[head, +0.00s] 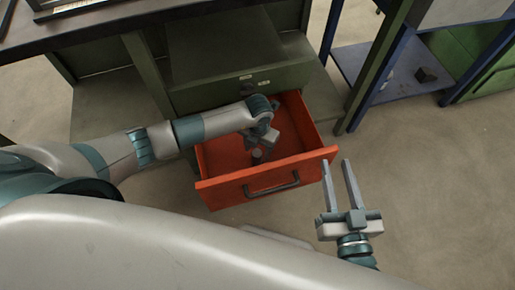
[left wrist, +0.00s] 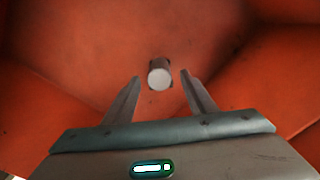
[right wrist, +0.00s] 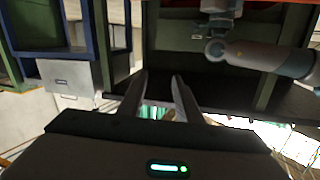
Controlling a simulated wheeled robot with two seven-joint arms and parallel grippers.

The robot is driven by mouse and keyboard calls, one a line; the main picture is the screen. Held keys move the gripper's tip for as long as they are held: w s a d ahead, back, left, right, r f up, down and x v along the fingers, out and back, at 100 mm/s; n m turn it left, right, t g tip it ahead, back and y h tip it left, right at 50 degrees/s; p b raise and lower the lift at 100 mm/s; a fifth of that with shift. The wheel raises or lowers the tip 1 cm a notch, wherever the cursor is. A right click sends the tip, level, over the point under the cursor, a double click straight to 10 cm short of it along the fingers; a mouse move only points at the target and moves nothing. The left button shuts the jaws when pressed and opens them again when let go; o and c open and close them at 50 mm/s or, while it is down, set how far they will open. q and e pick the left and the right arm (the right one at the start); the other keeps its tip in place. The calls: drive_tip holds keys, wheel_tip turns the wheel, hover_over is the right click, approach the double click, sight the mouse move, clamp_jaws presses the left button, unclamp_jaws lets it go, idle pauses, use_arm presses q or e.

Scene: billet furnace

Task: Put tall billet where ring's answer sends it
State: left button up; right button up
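A small grey cylindrical billet (left wrist: 160,74) stands in the open orange drawer (head: 228,188). In the left wrist view I see its pale round end ahead of my left fingers, between the lines of the two tips. My left gripper (head: 262,148) reaches down into the drawer; its fingers are apart with nothing clearly held. Whether this billet is the tall one I cannot tell. My right gripper (head: 337,168) is open and empty, in front of the drawer's right corner. I cannot make out a ring in any view.
The drawer hangs out of a green cabinet (head: 240,85) under a dark benchtop (head: 120,22). The floor (head: 430,180) at the right is clear.

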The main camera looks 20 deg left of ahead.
use_arm(q)
drive_tip(key=shift+r, duration=0.15)
use_arm(e)
drive_tip(key=shift+f, duration=0.1)
use_arm(q)
drive_tip(key=shift+r, duration=0.15)
wheel_tip(320, 180, up, 13)
drive_tip(key=p, duration=0.3)
drive_tip(key=shift+f, duration=0.2)
use_arm(e)
drive_tip(key=s+d+f+g+h, duration=0.2)
drive_tip(key=f+g, duration=0.4)
drive_tip(key=f, duration=0.3)
drive_tip(key=shift+s+d+f+m, duration=0.15)
drive_tip(key=shift+s+d+m, duration=0.15)
drive_tip(key=shift+s+d, duration=0.55)
use_arm(q)
drive_tip(key=shift+r, duration=0.1)
use_arm(e)
drive_tip(key=shift+s+a, duration=0.15)
drive_tip(key=shift+a, duration=0.05)
